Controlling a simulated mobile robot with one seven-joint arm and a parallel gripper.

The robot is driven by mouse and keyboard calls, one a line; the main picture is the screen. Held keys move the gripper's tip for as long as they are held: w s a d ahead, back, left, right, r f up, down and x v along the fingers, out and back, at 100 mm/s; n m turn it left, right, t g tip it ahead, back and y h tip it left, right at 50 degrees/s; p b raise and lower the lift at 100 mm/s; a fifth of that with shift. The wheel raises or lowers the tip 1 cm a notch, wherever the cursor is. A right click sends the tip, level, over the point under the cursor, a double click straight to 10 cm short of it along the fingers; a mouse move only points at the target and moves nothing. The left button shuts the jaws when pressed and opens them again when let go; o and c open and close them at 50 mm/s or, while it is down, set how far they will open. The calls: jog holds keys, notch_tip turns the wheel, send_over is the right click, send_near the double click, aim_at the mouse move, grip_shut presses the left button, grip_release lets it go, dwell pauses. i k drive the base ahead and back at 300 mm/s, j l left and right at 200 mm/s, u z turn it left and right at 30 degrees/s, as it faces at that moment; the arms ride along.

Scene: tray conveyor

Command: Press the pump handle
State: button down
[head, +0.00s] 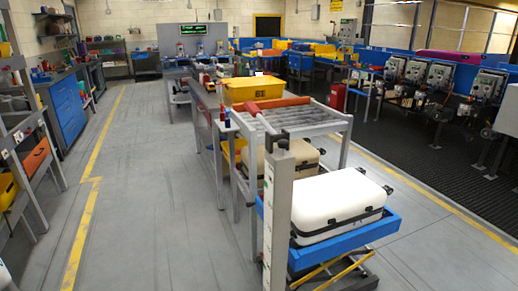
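I cannot pick out the pump handle for certain. A low lift table with a blue top (345,241) and yellow crossed legs (345,270) stands at the front right. A white case (338,203) with black corners and a black band lies on it. No foot pedal or lever shows clearly. My gripper is not in view.
A roller conveyor frame (342,121) stands behind the lift table, with a beige case (255,165) beneath. A yellow bin (253,89) sits farther back. The grey floor (150,190) to the left is clear, up to shelving (20,150). Machines (435,80) line the right.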

aim_at(254, 111)
jog(key=i+l+u, duration=0.3)
jog(key=i, duration=0.25)
jog(key=i+l+u, duration=0.2)
jog(key=i+u, duration=0.15)
jog(key=i, duration=0.2)
